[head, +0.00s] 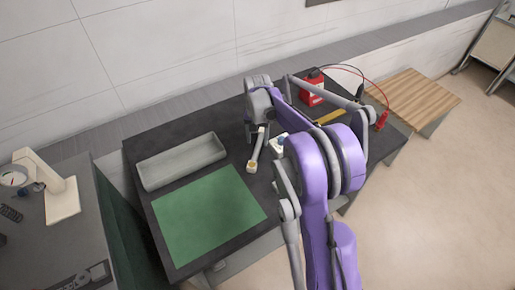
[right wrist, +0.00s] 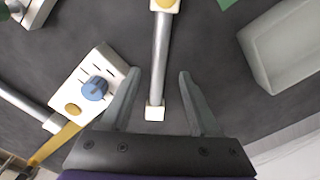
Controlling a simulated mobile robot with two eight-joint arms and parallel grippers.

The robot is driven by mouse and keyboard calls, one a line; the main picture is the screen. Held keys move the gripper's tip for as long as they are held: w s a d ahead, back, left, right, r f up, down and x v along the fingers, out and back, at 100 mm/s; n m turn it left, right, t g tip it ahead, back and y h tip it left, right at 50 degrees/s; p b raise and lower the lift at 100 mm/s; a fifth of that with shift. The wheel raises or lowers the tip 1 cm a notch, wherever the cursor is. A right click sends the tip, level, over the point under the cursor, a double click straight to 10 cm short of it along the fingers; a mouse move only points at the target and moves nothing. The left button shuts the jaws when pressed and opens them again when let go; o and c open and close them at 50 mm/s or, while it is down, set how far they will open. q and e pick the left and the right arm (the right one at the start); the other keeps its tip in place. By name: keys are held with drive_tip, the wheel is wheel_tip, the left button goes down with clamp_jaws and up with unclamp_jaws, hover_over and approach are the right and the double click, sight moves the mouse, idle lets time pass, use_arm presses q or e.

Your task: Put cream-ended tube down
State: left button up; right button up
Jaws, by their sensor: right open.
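The cream-ended tube is a grey rod with cream blocks at its ends. In the right wrist view the tube (right wrist: 161,60) lies on the dark table, its near end between the spread fingers and apart from both. In the head view the tube (head: 258,148) shows left of my purple arm. My right gripper (right wrist: 159,74) is open and empty; in the head view its grey body (head: 259,103) is over the table, beyond the tube, with its fingers mostly hard to make out. My left gripper is not in view.
A cream block with a blue knob (right wrist: 95,88) lies close beside my right gripper's left finger, near a yellow bar (right wrist: 58,142). A grey tray (head: 181,162) and green mat (head: 208,214) lie to the left on the table. A red device (head: 311,90) with cables stands behind.

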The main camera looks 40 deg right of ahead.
sight(258, 146)
wheel_tip(258, 146, down, 4)
drive_tip(key=shift+s+r, duration=0.1)
drive_tip(key=shift+r, duration=0.1)
clamp_jaws()
idle(0.4)
